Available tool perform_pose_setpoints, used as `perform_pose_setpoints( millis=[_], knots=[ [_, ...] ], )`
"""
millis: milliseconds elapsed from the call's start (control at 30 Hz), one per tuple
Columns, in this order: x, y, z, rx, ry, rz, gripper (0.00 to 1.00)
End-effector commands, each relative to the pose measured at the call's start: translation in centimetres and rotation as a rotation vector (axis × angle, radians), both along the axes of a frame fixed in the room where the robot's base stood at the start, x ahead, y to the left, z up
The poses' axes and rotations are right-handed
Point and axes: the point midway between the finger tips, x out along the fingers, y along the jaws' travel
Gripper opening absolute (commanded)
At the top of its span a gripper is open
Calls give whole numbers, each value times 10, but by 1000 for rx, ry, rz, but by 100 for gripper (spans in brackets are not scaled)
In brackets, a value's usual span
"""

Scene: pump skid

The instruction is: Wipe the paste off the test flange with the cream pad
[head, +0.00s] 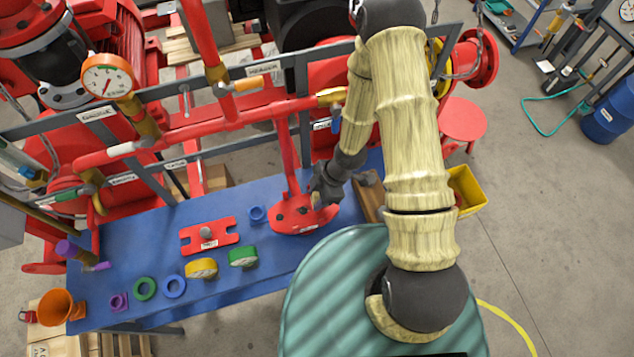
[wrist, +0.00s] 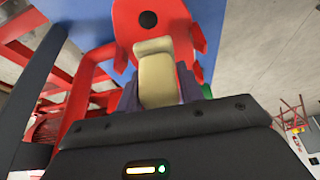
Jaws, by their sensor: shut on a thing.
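The red test flange (head: 290,226) is a round plate with dark round spots, at the right part of the blue bench top in the head view. It also shows beyond my gripper in the wrist view (wrist: 125,22). My gripper (head: 320,198) is over the flange's right side. In the wrist view it is shut on the cream pad (wrist: 157,80), a pale block between the fingers. The pad overlaps the flange in that view, but I cannot tell whether they touch. I cannot make out any paste; the pad and my gripper hide part of the flange.
Red pipes and a grey rail (head: 225,75) run behind. A yellow bin (head: 466,190) stands right of my arm.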

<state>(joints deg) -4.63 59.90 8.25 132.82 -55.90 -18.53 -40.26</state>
Motion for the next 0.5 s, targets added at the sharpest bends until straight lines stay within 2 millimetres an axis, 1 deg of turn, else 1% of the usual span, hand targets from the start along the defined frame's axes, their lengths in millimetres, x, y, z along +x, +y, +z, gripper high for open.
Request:
perform_pose_setpoints(
  millis=[33,500],
  knots=[
    [0,0,9,0,0,-1,16],
    [0,0,49,0,-1,-1,16]
  ],
)
